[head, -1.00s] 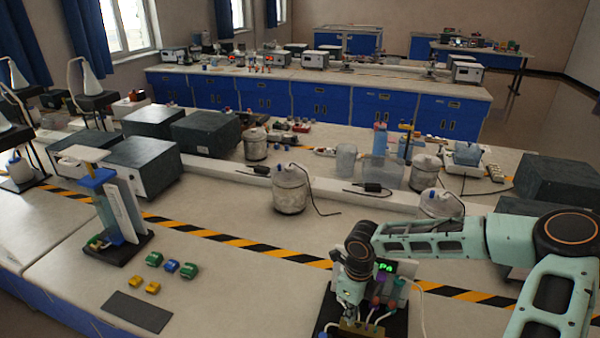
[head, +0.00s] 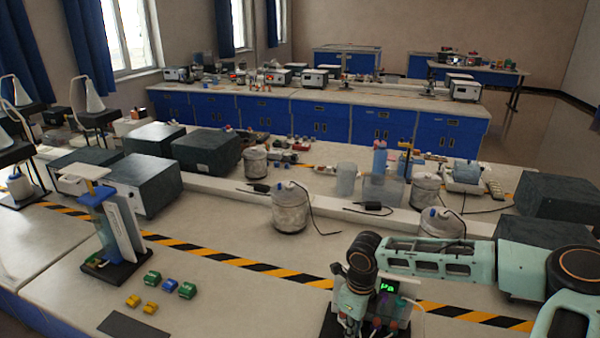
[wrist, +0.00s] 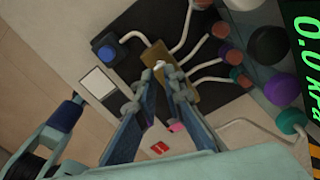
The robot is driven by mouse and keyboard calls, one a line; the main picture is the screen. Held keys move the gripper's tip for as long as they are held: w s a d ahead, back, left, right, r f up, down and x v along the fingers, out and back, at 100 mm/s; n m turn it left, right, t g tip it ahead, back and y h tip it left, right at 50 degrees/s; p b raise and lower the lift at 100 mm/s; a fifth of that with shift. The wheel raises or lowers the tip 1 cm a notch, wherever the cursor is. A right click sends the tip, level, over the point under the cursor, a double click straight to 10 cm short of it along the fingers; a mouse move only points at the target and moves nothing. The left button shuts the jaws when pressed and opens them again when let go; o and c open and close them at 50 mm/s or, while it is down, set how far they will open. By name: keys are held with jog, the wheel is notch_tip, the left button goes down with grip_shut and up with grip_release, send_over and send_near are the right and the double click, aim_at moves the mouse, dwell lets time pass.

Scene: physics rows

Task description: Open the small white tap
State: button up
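In the wrist view a small white tap (wrist: 159,66) sits on a brass block (wrist: 172,70) with several pale tubes joined to it. My gripper (wrist: 162,84) points at the block, its two fingers apart with a gap between them. The tap shows just beyond the fingertips, roughly in line with the gap. I cannot tell whether a finger touches it. In the head view my gripper (head: 350,318) is low over the apparatus, and its fingertips and the tap cannot be made out there.
A gauge with a green display (head: 388,287) stands close beside my gripper; it reads 0.0 kPa in the wrist view (wrist: 306,60). Coloured knobs (wrist: 268,45) and a blue-capped fitting (wrist: 108,50) surround the block. Small green, blue and yellow blocks (head: 187,290) lie far left on the bench.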

jog(key=shift+r, duration=2.35)
